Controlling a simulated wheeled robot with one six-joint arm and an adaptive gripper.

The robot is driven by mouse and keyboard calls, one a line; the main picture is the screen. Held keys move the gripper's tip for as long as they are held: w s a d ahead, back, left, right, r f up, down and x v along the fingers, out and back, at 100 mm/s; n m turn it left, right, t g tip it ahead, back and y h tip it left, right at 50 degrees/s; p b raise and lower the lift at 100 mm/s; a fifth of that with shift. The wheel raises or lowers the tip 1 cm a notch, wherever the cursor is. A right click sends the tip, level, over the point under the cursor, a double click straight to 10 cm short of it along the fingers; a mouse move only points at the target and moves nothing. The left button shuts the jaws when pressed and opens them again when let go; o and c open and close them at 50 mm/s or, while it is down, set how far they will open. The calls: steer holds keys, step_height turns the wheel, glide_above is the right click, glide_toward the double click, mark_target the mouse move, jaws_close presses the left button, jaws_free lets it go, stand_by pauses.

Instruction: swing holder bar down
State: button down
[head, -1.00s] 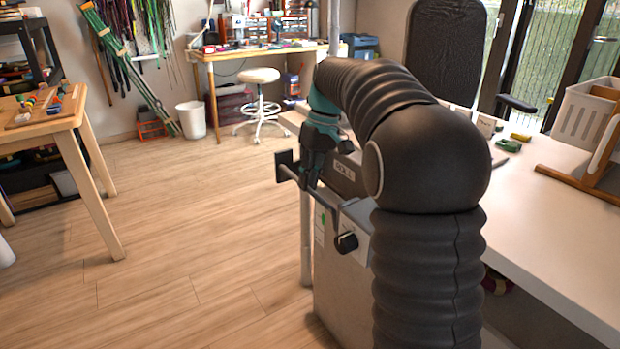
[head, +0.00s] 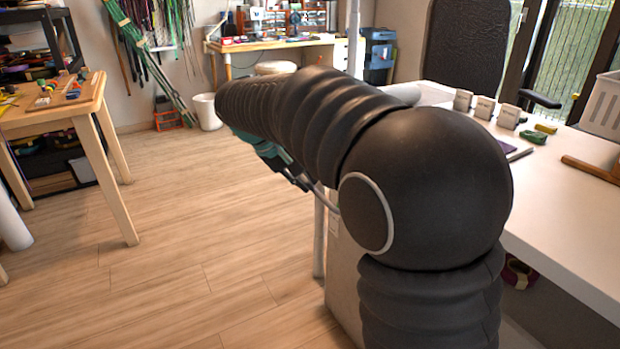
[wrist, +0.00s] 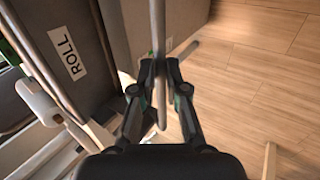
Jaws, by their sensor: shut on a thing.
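The holder bar (wrist: 158,25) is a thin grey rod running top to bottom through the middle of the wrist view. My gripper (wrist: 161,68) is shut on it, with one dark finger on each side. In the head view a short piece of pale rod (head: 326,199) shows beside my forearm. My gripper is mostly hidden there, with only some teal and dark parts showing below the arm. A dark unit with a white ROLL label (wrist: 67,53) stands left of the bar in the wrist view.
A wooden table (head: 60,118) stands at the far left. The wooden floor (head: 190,240) between is clear.

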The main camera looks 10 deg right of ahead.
steer(key=shift+s+a+f+t+h+b, duration=0.1)
steer(key=shift+a+f+t+h+b, duration=0.25)
steer(key=shift+f+h+b, duration=0.8)
steer(key=shift+s+a+f+t+h+b, duration=0.15)
steer(key=shift+f+t+h+b, duration=0.4)
steer(key=shift+h+b, duration=1)
steer(key=shift+a+f+t+h+b, duration=0.35)
steer(key=shift+f+h+b, duration=0.7)
steer(key=shift+h, duration=0.45)
steer(key=shift+r, duration=0.1)
steer(key=shift+d, duration=0.1)
steer(key=c, duration=1.2)
jaws_free()
steer(key=shift+d, duration=0.2)
steer(key=shift+a, duration=0.2)
